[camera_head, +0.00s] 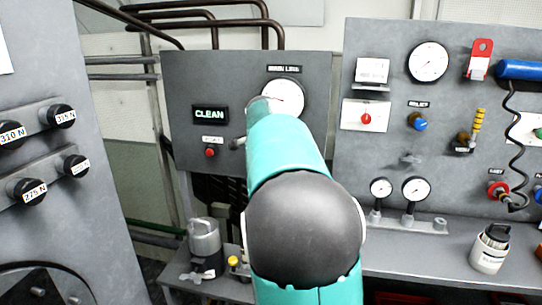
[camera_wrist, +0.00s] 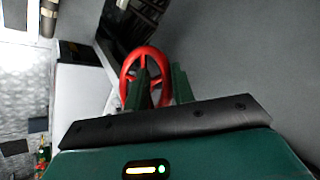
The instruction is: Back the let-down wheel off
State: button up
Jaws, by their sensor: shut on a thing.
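A red spoked handwheel (camera_wrist: 126,82) shows in the wrist view, and I take it for the let-down wheel. My gripper (camera_wrist: 160,66) has two dark green fingers at this wheel and is shut on it. One finger stands in front of the spokes and the other lies along the right side of the rim. The fingers hide the lower right of the wheel. In the head view my teal arm reaches toward the grey panel with the gauge, and it hides my gripper and the held wheel.
A second panel (camera_head: 450,95) with gauges and valves stands right. A cabinet with labelled black knobs (camera_head: 61,116) stands close on the left.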

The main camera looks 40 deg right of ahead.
notch_tip(320, 180, down, 8)
jog(key=n+g+h, duration=1)
jog(key=h, duration=0.5)
jog(key=shift+s+d+r+g, duration=0.15)
jog(key=shift+s+d+g, duration=0.25)
jog(key=shift+d, duration=0.05)
dwell(0.4)
jog(key=o, duration=1)
jog(key=shift+d, duration=0.1)
